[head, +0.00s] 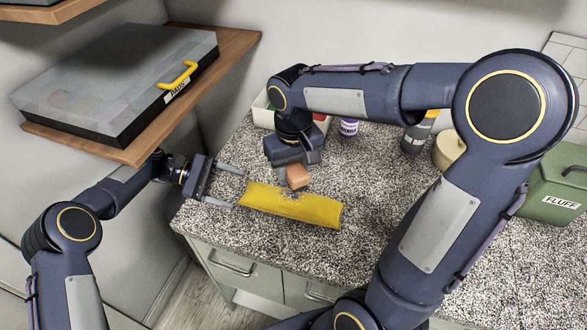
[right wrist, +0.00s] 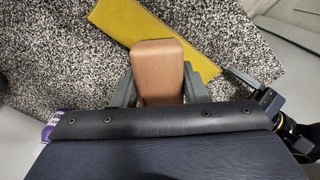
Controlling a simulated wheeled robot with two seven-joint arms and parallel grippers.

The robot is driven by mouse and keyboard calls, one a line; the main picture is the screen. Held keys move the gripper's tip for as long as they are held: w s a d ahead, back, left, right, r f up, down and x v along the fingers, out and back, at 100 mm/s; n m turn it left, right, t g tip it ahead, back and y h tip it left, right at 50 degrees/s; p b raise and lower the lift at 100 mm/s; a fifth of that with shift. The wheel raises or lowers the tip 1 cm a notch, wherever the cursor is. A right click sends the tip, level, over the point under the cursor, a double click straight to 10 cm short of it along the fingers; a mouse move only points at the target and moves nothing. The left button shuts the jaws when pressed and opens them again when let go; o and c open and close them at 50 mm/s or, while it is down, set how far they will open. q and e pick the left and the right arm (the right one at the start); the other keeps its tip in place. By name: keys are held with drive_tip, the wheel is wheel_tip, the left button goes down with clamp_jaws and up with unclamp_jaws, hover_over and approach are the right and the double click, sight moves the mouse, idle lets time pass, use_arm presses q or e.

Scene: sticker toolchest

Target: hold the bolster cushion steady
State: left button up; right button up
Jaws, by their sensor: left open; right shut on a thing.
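A wooden shelf (head: 138,152) with a grey case (head: 110,80) overhangs on the left. A white bin (head: 262,110), a purple-labelled bottle (head: 349,127), a grey bottle (head: 418,135) and a green box (head: 555,190) stand farther back. The counter's front edge is close to the cushion.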

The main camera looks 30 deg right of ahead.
sight(244, 192)
use_arm(q)
drive_tip(key=shift+x, duration=2.45)
drive_tip(key=c, duration=0.7)
drive_tip(key=shift+c, duration=0.2)
